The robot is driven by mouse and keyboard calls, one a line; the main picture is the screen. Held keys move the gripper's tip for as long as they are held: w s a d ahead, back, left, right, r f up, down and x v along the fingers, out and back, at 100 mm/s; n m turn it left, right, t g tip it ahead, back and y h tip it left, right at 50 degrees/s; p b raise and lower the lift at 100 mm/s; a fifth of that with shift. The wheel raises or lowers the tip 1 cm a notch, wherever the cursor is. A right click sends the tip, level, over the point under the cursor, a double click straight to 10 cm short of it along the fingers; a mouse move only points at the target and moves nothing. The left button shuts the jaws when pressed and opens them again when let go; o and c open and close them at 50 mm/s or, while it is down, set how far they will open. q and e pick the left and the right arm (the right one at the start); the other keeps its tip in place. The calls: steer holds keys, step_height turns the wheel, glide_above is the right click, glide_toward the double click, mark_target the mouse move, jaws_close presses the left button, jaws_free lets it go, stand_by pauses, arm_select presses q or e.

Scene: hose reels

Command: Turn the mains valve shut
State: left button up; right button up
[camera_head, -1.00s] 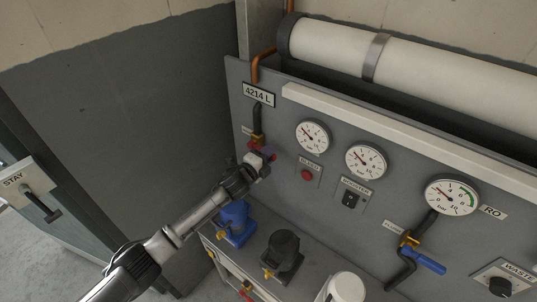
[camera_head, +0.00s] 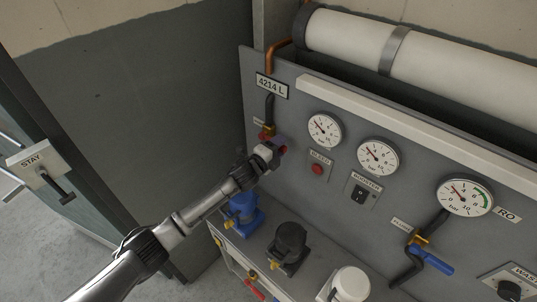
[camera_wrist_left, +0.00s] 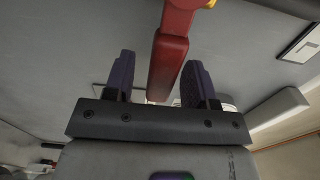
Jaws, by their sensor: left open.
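The mains valve (camera_head: 268,130) is a brass body on a dark pipe below the 4214 L plate, at the left end of the grey panel. Its red lever is partly hidden by my left gripper (camera_head: 274,151) in the head view. In the left wrist view the red lever (camera_wrist_left: 168,66) runs down between the two dark fingers of the left gripper (camera_wrist_left: 160,80). The fingers stand apart, one on each side of the lever, with gaps showing. My right gripper is in neither view.
Gauges, a red button (camera_head: 317,169) and a black switch (camera_head: 360,194) lie right of the valve. A blue-handled flow valve (camera_head: 430,261) is further right. Blue (camera_head: 243,214), black (camera_head: 289,246) and white (camera_head: 350,284) units stand on the ledge below.

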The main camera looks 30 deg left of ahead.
arm_select(q)
steer(key=s+a+b, duration=0.1)
steer(key=s+a, duration=0.1)
steer(key=s, duration=1.1)
steer(key=shift+s+a, duration=0.15)
